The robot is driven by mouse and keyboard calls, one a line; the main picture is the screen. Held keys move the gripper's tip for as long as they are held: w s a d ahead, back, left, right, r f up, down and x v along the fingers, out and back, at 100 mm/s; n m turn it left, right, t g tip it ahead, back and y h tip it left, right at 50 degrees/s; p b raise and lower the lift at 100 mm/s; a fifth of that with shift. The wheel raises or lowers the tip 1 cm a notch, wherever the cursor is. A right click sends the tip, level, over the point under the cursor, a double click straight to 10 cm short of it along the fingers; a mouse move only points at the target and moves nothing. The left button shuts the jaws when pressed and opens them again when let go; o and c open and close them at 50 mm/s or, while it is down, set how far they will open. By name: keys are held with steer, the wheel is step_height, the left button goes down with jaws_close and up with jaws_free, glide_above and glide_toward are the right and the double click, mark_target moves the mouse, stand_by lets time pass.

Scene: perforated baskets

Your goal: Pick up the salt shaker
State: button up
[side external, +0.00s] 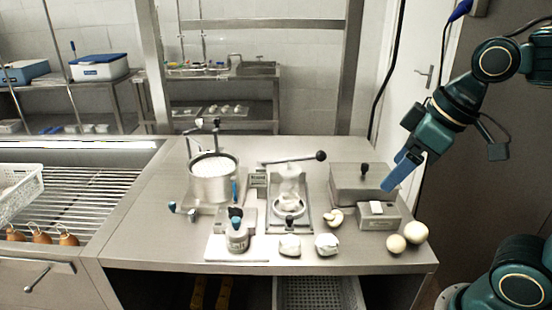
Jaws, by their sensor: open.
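What looks like the salt shaker is a small grey jar (237,240) with a dark and blue top. It stands upright on a pale board (215,249) near the front of the steel table. It is small in the picture, so I cannot be sure of its identity. My gripper (392,186) has blue fingers and hangs above the table's right side, pointing down and left. It is open, holds nothing visible, and is well to the right of the jar and higher than it.
A steel pot (213,184) stands behind the jar. A lever press (288,200) stands to its right. White lumps (327,244) lie near the front edge. A small grey box (378,215) and pale balls (415,232) are at right. A white perforated basket (20,195) is far left.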

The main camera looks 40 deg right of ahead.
steer(key=w+a+n+g+y, duration=0.1)
steer(key=w+a+n, duration=0.2)
steer(key=w+n, duration=0.35)
steer(key=n+g+y, duration=0.3)
steer(key=n+g, duration=0.1)
steer(key=n, duration=0.5)
glide_toward(240, 229)
steer(key=shift+v, duration=1.2)
steer(key=x, duration=0.7)
steer(key=shift+a+f, duration=0.15)
steer(key=shift+f, duration=0.2)
steer(key=shift+a+f, duration=0.15)
steer(key=shift+f, duration=0.25)
steer(key=shift+f, duration=0.1)
